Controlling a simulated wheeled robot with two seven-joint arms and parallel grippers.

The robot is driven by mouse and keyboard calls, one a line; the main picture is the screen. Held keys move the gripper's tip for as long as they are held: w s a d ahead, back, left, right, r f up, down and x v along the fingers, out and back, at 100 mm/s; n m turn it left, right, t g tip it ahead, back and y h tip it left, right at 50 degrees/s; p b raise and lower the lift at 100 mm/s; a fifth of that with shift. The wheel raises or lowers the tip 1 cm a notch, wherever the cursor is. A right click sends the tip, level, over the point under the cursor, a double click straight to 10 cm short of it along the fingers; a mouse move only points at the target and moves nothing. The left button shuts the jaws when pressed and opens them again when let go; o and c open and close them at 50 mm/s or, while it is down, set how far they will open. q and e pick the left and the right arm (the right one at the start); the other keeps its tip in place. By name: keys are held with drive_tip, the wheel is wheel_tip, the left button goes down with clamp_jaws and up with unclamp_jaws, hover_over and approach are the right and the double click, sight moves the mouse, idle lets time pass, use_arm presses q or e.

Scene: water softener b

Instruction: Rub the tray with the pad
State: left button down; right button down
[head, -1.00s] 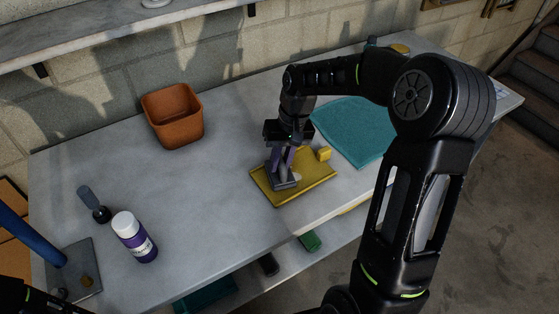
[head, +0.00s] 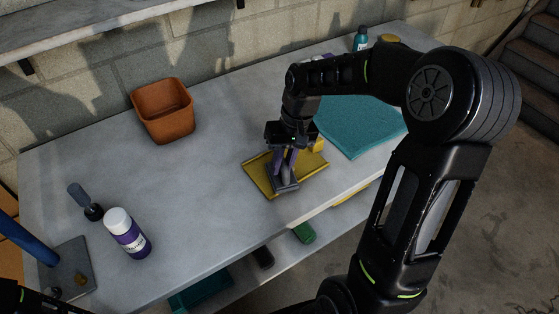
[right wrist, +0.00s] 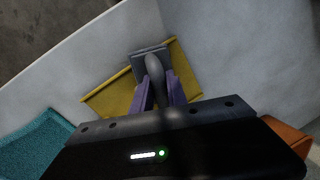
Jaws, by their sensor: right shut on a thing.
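The yellow tray (head: 258,175) lies near the front edge of the grey worktop and also shows in the right wrist view (right wrist: 105,98). My right gripper (head: 284,163) points down over it, its purple fingers shut on the handle of the dark grey pad (head: 286,187). In the right wrist view the pad's flat plate (right wrist: 148,53) is at the tray's front edge, with the fingers on either side of the handle. The pad appears to rest on the tray; its underside is hidden. My left gripper is not seen.
An orange pot (head: 163,110) stands at the back left. A white-capped purple bottle (head: 127,234) stands front left. The worktop's middle left is clear.

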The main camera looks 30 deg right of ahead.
drive_tip(key=shift+s+f, duration=0.1)
drive_tip(key=shift+s, duration=0.8)
drive_tip(key=shift+a, duration=0.1)
drive_tip(key=shift+a, duration=0.3)
drive_tip(key=shift+w, duration=0.15)
drive_tip(key=shift+w, duration=1.35)
